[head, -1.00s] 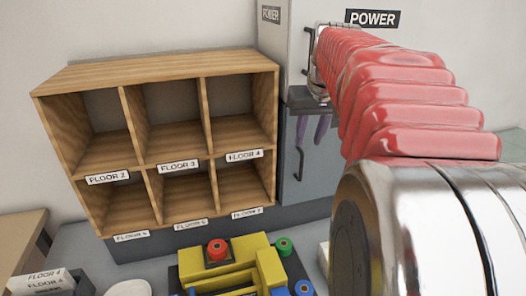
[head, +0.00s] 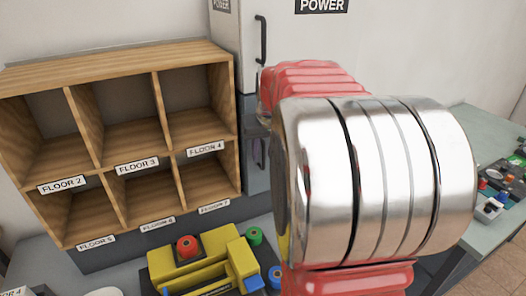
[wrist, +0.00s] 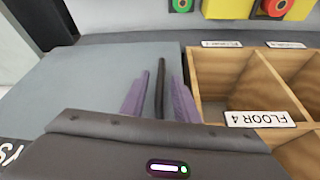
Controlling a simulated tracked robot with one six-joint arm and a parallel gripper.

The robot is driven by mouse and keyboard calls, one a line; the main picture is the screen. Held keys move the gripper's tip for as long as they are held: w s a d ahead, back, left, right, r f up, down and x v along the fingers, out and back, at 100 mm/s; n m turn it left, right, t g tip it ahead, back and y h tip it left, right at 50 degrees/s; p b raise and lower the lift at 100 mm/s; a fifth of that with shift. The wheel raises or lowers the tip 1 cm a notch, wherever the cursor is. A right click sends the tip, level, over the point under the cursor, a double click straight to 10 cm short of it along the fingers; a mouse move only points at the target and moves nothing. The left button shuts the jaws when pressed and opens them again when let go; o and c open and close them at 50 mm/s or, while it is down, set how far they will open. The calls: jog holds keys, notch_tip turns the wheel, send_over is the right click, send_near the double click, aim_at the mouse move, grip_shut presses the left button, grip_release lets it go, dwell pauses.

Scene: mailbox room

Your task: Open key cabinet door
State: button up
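The key cabinet door is the flat grey panel (wrist: 85,85) in the wrist view, with part of a label ending "YS" at the lower left. In the head view a strip of this grey front (head: 256,183) shows right of the pigeonholes; my arm covers the rest. Its dark bar handle (wrist: 160,88) stands between the two purple fingers of my gripper (wrist: 160,90) in the wrist view. Gaps show on both sides of the handle, so the gripper is open around it and not clamped. In the head view the fingers are mostly hidden behind my arm.
The wooden pigeonhole shelf (head: 118,68) stands close left of the cabinet. Above is a pale POWER cabinet (head: 310,45) with a dark handle (head: 261,40). A yellow device (head: 208,255) with coloured buttons sits below. A table (head: 470,215) with small items is at right.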

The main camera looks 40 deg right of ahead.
jog(key=shift+c, duration=0.4)
grip_shut()
